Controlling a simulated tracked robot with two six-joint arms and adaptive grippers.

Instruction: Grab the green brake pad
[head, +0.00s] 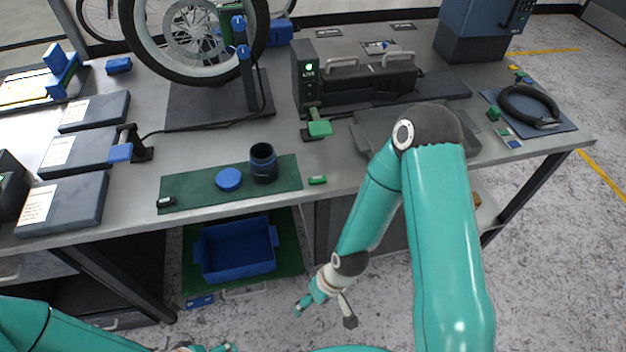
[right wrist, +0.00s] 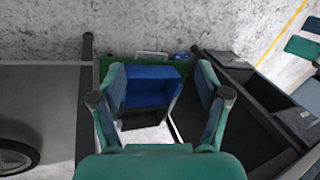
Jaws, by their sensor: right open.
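A small green block (head: 317,180), which looks like the green brake pad, lies on the grey workbench (head: 345,170) near its front edge, just right of the dark green mat (head: 285,185). My right gripper (head: 325,308) is in front of the bench and lower than its top, apart from the block. Its fingers are spread and empty; they also show in the right wrist view (right wrist: 160,98), with the block not recognizable there. My left gripper (head: 205,348) only just shows at the bottom edge, mostly cut off, so its jaws are unclear.
A green-handled clamp (head: 319,128) is behind the block. A blue bin (head: 236,249) sits below the bench; it also shows in the right wrist view (right wrist: 150,85). The bench edge lies between gripper and block.

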